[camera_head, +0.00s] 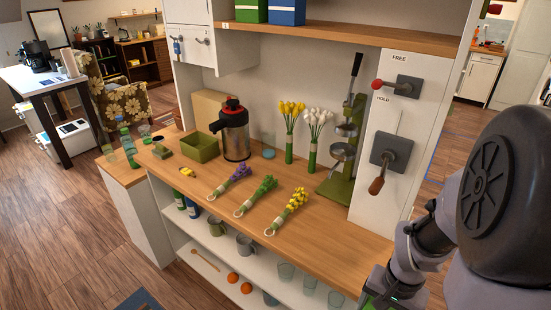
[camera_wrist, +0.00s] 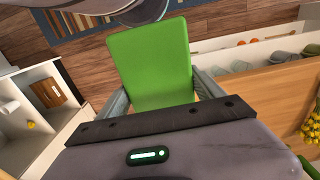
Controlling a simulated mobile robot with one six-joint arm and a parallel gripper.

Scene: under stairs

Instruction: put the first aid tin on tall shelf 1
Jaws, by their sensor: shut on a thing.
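A flat-faced, bright green box (camera_wrist: 150,62), which appears to be the first aid tin, sits between the two grey fingers of my gripper (camera_wrist: 160,95) in the wrist view. The fingers press on its left and right sides; no label shows on the face in view. In the head view my gripper (camera_head: 378,292) is at the lower right, beside the counter's front right end, with a bit of green at it; the tin is mostly hidden there. No shelf is marked as tall shelf 1, so I cannot tell which one it is.
The wooden counter (camera_head: 325,225) holds flower bunches (camera_head: 287,211), a dispenser (camera_head: 235,130) and a green lever press (camera_head: 345,150). Cups and glasses stand on the shelf below. An upper shelf (camera_head: 350,36) bears green and blue boxes. A white shelf unit (camera_wrist: 40,72) shows left in the wrist view.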

